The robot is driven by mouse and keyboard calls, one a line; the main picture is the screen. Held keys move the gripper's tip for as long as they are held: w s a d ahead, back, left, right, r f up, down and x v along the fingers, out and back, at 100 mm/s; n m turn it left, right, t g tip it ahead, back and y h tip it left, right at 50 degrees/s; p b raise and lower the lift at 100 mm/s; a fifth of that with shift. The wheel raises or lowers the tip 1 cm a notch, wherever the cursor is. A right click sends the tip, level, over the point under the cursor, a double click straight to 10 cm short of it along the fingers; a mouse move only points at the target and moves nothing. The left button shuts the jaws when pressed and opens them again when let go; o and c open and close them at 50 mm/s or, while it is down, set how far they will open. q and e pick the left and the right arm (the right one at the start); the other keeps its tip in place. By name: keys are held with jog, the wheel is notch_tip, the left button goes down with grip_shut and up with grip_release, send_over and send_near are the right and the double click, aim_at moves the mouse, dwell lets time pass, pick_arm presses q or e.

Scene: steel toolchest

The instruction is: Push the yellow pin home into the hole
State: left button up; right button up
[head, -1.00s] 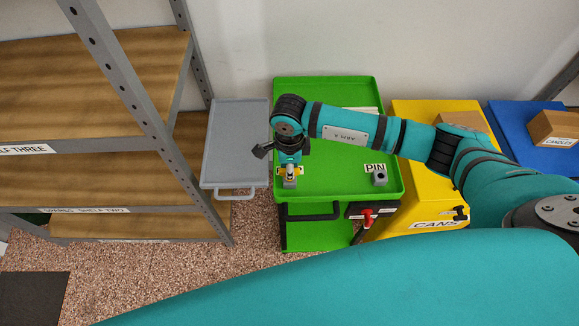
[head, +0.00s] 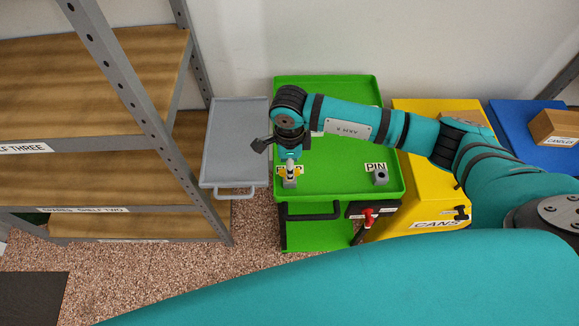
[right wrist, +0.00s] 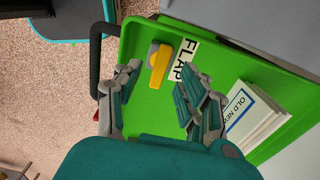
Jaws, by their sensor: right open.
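A small grey block (head: 380,178) with a dark hole in its top stands on the green chest top (head: 340,185), in front of a label reading PIN. No yellow pin shows clearly at it. A second grey block (head: 290,183) stands further left with a yellow part on it; the right wrist view shows that yellow piece (right wrist: 161,65) as a flat bar beside a label reading FLAP. My right gripper (head: 290,164) is over this left block. In the right wrist view its fingers (right wrist: 160,84) are spread and empty, with the yellow bar between and beyond them. My left gripper is not in view.
Papers (right wrist: 255,115) lie on the green top near the FLAP label. A grey cart (head: 237,140) and shelving (head: 95,120) stand to the left. A yellow chest (head: 430,200) stands to the right. A red-knobbed lever (head: 367,217) is on the green chest's front.

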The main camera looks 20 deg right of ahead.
notch_tip(320, 180, up, 10)
jog(key=shift+f, duration=0.15)
dwell(0.8)
